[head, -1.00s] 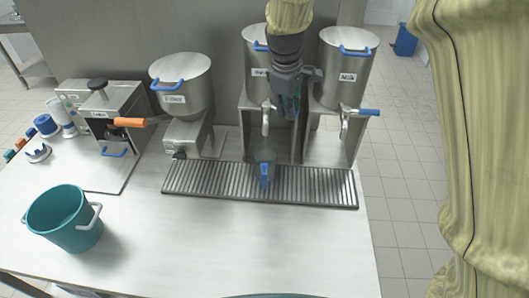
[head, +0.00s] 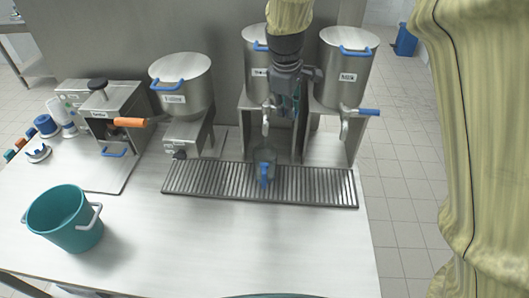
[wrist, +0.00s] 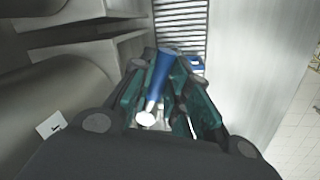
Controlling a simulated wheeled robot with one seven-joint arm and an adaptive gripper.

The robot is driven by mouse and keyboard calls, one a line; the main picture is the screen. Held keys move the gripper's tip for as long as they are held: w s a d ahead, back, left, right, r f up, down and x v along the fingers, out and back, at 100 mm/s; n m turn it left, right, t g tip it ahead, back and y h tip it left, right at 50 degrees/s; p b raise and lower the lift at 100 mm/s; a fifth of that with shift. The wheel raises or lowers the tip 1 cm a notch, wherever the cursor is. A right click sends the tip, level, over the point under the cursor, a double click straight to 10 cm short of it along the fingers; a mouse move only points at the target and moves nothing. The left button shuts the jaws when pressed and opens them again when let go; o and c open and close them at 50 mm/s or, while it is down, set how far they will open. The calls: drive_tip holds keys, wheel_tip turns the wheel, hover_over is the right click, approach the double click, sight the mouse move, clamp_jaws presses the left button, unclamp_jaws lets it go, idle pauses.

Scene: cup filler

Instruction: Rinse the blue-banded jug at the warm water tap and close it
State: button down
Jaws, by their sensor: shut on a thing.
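A clear, greyish jug (head: 262,156) with blue on it stands on the drip grate (head: 200,181), below the spout of the middle metal urn's tap (head: 266,118). That urn's label is too blurred to read. My gripper (head: 288,104) hangs in front of the middle urn, just right of the spout. In the wrist view its teal fingers (wrist: 166,85) are shut on a blue tap handle (wrist: 160,75) with a pale end. The fingers hide much of the handle in the head view. A bit of blue (wrist: 196,62) near the grate in the wrist view may be the jug.
The milk urn (head: 345,70) with its blue-handled tap (head: 366,112) stands close on the right. A teal bucket (head: 62,222) sits front left. The front middle of the counter is clear.

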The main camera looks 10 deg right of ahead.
drive_tip(key=shift+w+r, duration=0.15)
drive_tip(key=shift+w+d+n+t+y+p, duration=0.2)
drive_tip(key=shift+w+n+p, duration=0.25)
drive_tip(key=shift+n, duration=0.4)
drive_tip(key=shift+w+d+n+t+y+p, duration=0.1)
drive_tip(key=shift+w+d+n+p, duration=0.25)
drive_tip(key=shift+n, duration=0.5)
drive_tip(key=shift+w, duration=0.1)
drive_tip(key=shift+w+n+p, duration=0.35)
drive_tip(key=shift+n+p, duration=0.25)
drive_tip(key=shift+n, duration=0.2)
drive_tip(key=shift+w+d+r+p, duration=0.1)
drive_tip(key=shift+w+p, duration=0.05)
drive_tip(key=shift+p, duration=0.15)
drive_tip(key=c, duration=1.5)
unclamp_jaws()
drive_tip(key=shift+c, duration=0.2)
drive_tip(key=o, duration=0.3)
drive_tip(key=shift+w+f, duration=0.1)
drive_tip(key=shift+f, duration=0.1)
